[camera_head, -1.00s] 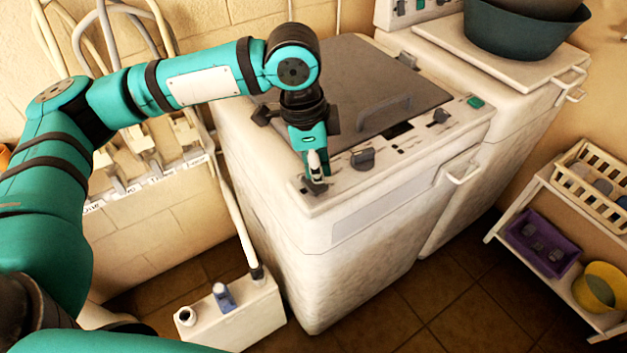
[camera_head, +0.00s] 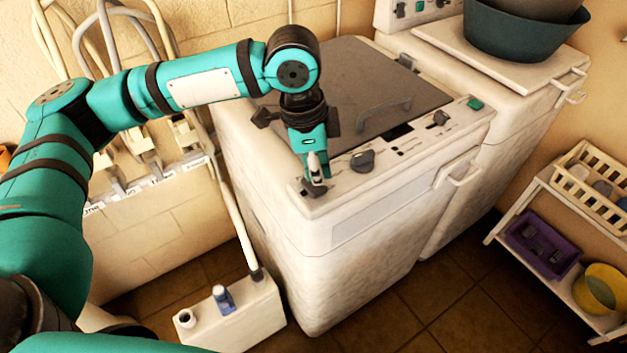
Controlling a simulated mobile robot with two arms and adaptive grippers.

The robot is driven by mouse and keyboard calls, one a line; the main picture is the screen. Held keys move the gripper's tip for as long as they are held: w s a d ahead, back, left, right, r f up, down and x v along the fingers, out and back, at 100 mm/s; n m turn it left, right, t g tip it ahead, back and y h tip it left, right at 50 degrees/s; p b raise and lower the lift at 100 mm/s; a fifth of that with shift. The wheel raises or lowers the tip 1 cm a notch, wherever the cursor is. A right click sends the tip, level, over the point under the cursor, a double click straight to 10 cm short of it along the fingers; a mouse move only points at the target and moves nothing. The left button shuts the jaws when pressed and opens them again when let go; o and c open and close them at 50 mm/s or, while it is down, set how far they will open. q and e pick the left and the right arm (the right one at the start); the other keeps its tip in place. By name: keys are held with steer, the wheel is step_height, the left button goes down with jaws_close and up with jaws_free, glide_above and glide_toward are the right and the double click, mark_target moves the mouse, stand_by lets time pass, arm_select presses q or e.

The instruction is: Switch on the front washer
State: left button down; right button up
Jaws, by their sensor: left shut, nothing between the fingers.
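The front washer (camera_head: 390,235) is a white top-loading machine with a grey lid (camera_head: 345,85) that is down. Its control strip along the front top edge bears a dark knob (camera_head: 362,160) in the middle, another dark knob (camera_head: 440,118) further right and a green button (camera_head: 475,104) at the right end. My left gripper (camera_head: 316,180) points down at the left end of this strip, shut and empty. Its fingertips are at or just above a dark knob (camera_head: 309,189) there, which they partly hide; I cannot tell whether they touch. My right gripper does not show.
A second white machine (camera_head: 490,165) stands behind to the right, with a dark basin (camera_head: 525,35) on top. A white shelf (camera_head: 535,185) with a purple tray (camera_head: 543,245) stands at right. A white box (camera_head: 235,315) stands on the floor at left.

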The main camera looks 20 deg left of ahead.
mark_target(317, 188)
arm_select(q)
steer(key=shift+s+f, duration=0.1)
steer(key=shift+f, duration=1.05)
stand_by(0.7)
step_height(317, 188, up, 7)
steer(key=p, duration=0.9)
steer(key=shift+r, duration=0.1)
stand_by(0.4)
